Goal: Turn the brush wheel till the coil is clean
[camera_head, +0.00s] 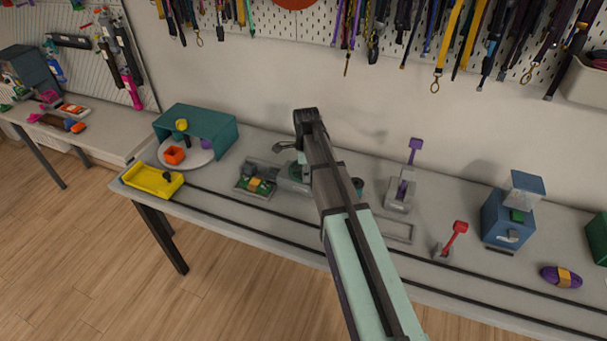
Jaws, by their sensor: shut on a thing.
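My gripper (283,148) is small in the camera_head view, bent down to the left from the end of my raised arm. It is shut at the upper part of a grey bench device, apparently on its brush wheel; the contact is too small and partly covered to make out clearly. A teal, rounded part of the device (293,173) shows just below the gripper. To its left is a dark tray (250,193) with green and an orange-yellow piece (258,184), which may be the coil. How clean it is cannot be told. My arm hides the device's right side.
A purple lever (413,158), red lever (455,235), blue machine (507,222) and purple bundle (561,277) stand right. Cords hang on the pegboard behind. Rails run along the bench front.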

